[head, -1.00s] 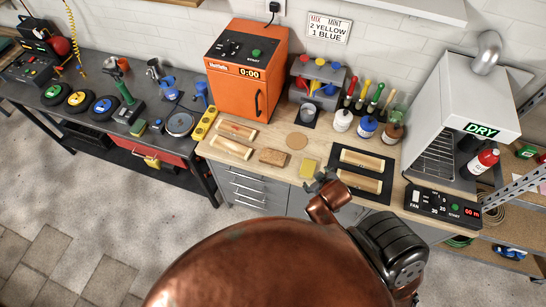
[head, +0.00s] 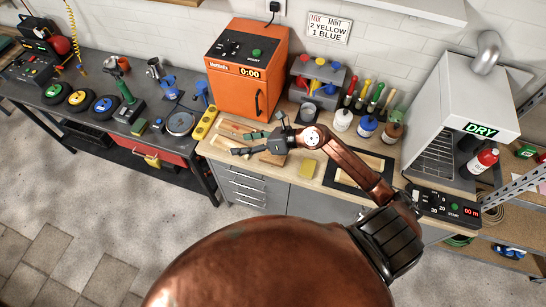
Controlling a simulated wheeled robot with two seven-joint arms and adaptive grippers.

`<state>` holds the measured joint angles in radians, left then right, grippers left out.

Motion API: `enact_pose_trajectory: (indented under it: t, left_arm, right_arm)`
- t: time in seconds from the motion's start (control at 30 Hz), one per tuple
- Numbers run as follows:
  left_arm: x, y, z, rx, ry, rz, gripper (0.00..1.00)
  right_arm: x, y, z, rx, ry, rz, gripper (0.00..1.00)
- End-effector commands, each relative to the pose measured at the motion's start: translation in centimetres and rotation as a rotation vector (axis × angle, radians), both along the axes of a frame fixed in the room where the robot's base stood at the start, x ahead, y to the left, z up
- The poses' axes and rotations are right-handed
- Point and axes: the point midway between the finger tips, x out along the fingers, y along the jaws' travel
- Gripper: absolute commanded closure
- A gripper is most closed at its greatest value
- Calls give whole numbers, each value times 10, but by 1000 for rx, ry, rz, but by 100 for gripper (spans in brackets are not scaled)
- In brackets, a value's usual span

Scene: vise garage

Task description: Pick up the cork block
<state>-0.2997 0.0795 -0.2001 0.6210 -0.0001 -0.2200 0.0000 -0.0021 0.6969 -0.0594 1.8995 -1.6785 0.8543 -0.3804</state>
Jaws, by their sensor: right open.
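The cork block (head: 272,159) is a small brown block lying on the wooden worktop, partly covered by my right gripper in the head view. My right gripper (head: 243,143) is open, with its dark fingers pointing left over the worktop, above or just beside the cork block. I cannot tell whether it touches the block. Nothing shows between its fingers. My left gripper is not in view.
Pale wooden pieces (head: 228,147) lie to the left. An orange oven (head: 247,75) stands behind. Bottles (head: 367,127) and a drying cabinet (head: 462,100) stand to the right.

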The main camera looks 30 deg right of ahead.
Motion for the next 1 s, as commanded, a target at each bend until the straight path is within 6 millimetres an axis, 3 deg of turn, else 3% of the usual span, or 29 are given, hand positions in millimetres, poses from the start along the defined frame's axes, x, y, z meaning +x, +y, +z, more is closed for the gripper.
enact_pose_trajectory:
  t: [0.03,0.1,0.2,0.3,0.4,0.5,1.0]
  left_arm:
    - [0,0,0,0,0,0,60]
    - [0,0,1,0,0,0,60]
    - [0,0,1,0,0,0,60]
    - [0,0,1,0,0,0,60]
    - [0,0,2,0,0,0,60]
    - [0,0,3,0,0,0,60]
    - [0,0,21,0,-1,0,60]
  right_arm:
    - [-1,-17,-26,-151,36,49,35]
    - [-6,-46,-58,-335,97,103,35]
    - [-14,-89,-88,-538,186,149,35]
    - [-20,-123,-103,-666,256,170,35]
    - [-24,-141,-110,-730,297,178,35]
    - [-24,-145,-118,-748,311,181,35]
    - [-4,-128,-169,-743,311,180,35]
